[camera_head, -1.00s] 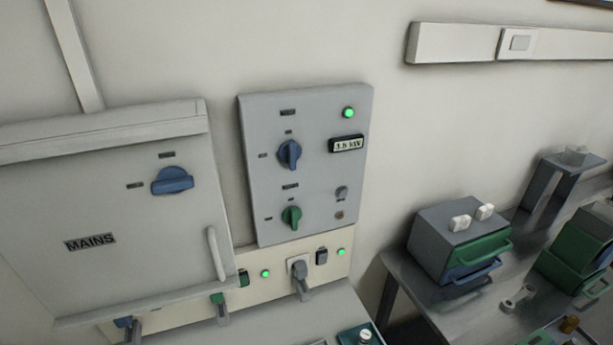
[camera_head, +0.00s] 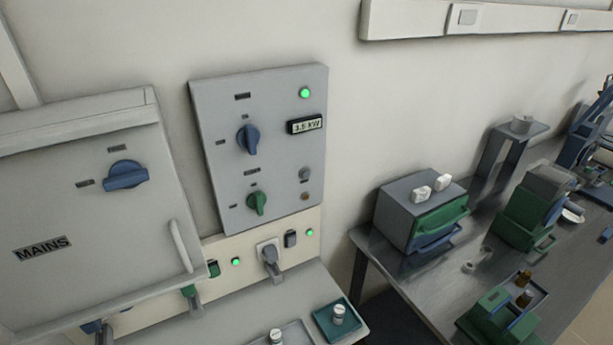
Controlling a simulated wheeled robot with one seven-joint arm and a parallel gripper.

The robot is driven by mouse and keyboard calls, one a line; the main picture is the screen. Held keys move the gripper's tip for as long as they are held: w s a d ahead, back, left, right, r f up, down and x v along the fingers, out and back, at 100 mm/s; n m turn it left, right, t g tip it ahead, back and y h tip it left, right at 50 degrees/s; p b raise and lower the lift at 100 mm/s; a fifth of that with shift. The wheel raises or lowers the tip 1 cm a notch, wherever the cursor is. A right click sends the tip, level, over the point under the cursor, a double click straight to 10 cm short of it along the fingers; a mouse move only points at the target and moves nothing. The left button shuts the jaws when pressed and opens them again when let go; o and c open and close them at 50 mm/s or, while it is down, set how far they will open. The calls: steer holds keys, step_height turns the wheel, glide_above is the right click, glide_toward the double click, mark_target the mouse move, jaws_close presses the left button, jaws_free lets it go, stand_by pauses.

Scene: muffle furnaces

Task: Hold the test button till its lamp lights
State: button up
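A grey control panel (camera_head: 215,110) is mounted on the wall in the head view. On its lower right is a small round grey button (camera_head: 304,174), which looks like the test button; its label is too small to read. Just below it is a small dull reddish-brown lamp (camera_head: 305,196), which looks unlit. A green lamp (camera_head: 305,93) glows at the panel's top right, above a display reading 3.5 kW (camera_head: 307,125). The panel also has a blue knob (camera_head: 248,139) and a green knob (camera_head: 257,203). My gripper is not in view, and nothing touches the button.
A MAINS cabinet (camera_head: 95,215) with a blue switch stands left of the panel. Below the panel are a socket strip with a grey plug (camera_head: 270,260) and a shelf with small trays. A bench (camera_head: 400,290) at right holds green and grey boxes. The space before the panel looks clear.

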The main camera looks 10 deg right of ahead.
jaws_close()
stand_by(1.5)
